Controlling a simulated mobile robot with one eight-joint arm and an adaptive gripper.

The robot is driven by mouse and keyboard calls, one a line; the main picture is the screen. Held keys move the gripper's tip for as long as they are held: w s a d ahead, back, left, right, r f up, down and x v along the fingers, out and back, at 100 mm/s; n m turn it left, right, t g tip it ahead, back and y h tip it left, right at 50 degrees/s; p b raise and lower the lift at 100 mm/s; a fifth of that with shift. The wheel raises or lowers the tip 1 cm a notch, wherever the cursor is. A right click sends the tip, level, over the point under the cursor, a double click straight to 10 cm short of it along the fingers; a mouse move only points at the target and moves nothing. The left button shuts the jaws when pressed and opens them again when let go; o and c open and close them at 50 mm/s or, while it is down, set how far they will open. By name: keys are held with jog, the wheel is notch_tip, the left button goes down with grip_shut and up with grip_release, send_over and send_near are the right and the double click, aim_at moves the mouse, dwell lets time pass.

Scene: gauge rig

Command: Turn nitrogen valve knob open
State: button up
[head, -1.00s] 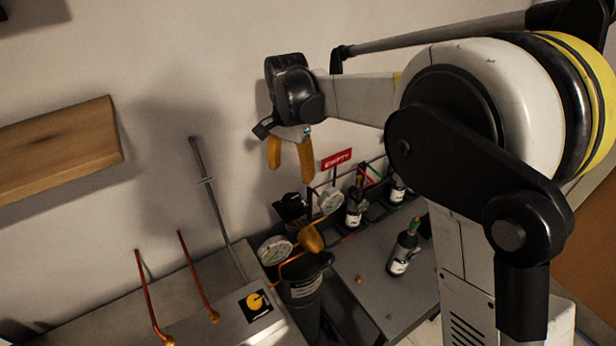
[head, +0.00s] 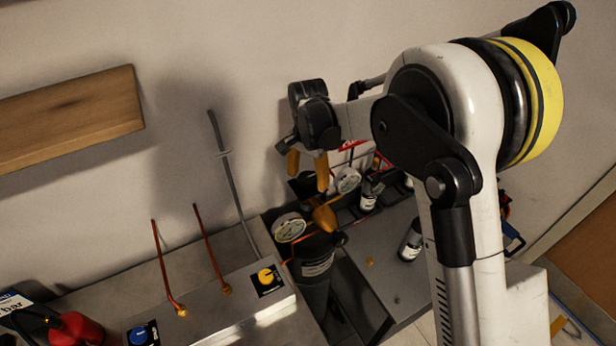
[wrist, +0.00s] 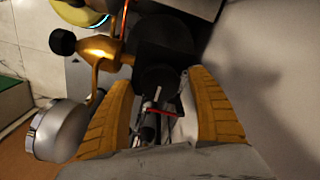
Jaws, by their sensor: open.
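My gripper (head: 307,168) is open and empty, its two yellow fingers pointing down above the regulator of a dark gas cylinder (head: 316,275). The regulator has a brass body (head: 324,217) and two round gauges (head: 289,227) (head: 348,180). In the wrist view, a black knob-like part (wrist: 160,75) lies between and just beyond the fingertips; contact cannot be told. Brass tubing (wrist: 100,50) and a gauge (wrist: 60,130) are left of the fingers. A yellow knob (head: 266,276) sits on the grey panel and a blue knob (head: 138,335) farther left. No label shows which knob is nitrogen.
Copper pipes (head: 163,270) rise from the grey bench (head: 235,300). A red can (head: 75,328) stands at lower left. Small bottles (head: 411,240) stand right of the cylinder. A wooden shelf (head: 70,118) is on the wall. The red sign (head: 352,144) is partly hidden by my arm.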

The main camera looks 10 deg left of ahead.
jog(key=c, duration=1.2)
jog(key=shift+n, duration=0.3)
jog(key=n+b, duration=0.2)
jog(key=n, duration=0.1)
jog(key=shift+n, duration=0.3)
jog(key=n+b, duration=0.1)
jog(key=n, duration=0.3)
jog(key=shift+b, duration=0.3)
jog(key=n+b, duration=0.1)
jog(key=n, duration=0.4)
jog(key=n+b, duration=0.1)
jog(key=n, duration=0.3)
jog(key=shift+a+n, duration=0.1)
jog(key=shift+n, duration=0.2)
